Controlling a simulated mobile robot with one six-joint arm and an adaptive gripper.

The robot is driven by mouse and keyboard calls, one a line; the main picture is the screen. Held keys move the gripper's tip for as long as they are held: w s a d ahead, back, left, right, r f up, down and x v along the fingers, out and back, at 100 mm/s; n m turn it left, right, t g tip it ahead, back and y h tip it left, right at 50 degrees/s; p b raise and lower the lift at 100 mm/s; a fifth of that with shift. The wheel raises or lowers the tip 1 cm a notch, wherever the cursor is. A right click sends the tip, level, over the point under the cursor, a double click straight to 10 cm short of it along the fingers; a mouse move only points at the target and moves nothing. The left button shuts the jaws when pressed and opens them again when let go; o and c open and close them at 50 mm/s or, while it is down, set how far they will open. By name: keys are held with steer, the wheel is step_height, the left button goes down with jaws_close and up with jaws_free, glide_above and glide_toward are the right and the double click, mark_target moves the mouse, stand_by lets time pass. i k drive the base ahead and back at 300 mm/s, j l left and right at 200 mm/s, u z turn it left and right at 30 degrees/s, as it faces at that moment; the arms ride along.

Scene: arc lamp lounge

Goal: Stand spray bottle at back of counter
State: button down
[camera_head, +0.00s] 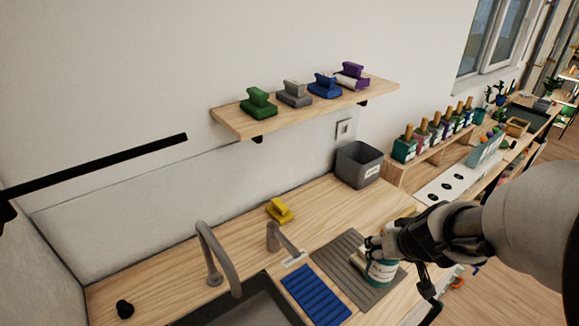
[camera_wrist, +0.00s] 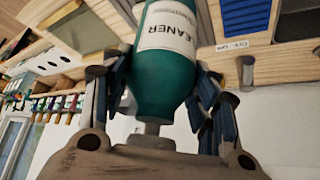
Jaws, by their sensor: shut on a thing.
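The spray bottle (camera_head: 382,272) is teal with a white label. In the wrist view the bottle (camera_wrist: 167,75) is large and close, and its label shows "CLEANER". My gripper (camera_head: 374,250) is shut on the bottle, with a finger on each side of it in the wrist view (camera_wrist: 160,88). The bottle is at the grey ridged mat (camera_head: 342,258), toward the front right of the wooden counter (camera_head: 335,203). I cannot tell whether its base touches the mat. My gripper hides its upper part in the head view.
A yellow scrub brush (camera_head: 280,210) and a dark grey bin (camera_head: 358,165) stand along the counter's back. Bare wood lies between them. The tall faucet (camera_head: 213,262), a short grey fixture (camera_head: 280,240) and a blue mat (camera_head: 315,294) are left. A wall shelf (camera_head: 235,123) overhangs with several brushes.

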mark_target(328, 191)
steer(key=i+l+u, duration=0.15)
steer(key=l, duration=0.25)
steer(key=i+l+u, duration=0.2)
steer(key=l, duration=0.15)
steer(key=i+l+u, duration=0.15)
steer(key=l, duration=0.3)
steer(key=l+u, duration=0.2)
steer(key=l, duration=0.2)
steer(key=i+l+u, duration=0.15)
steer(key=l, duration=0.9)
steer(key=i, duration=0.05)
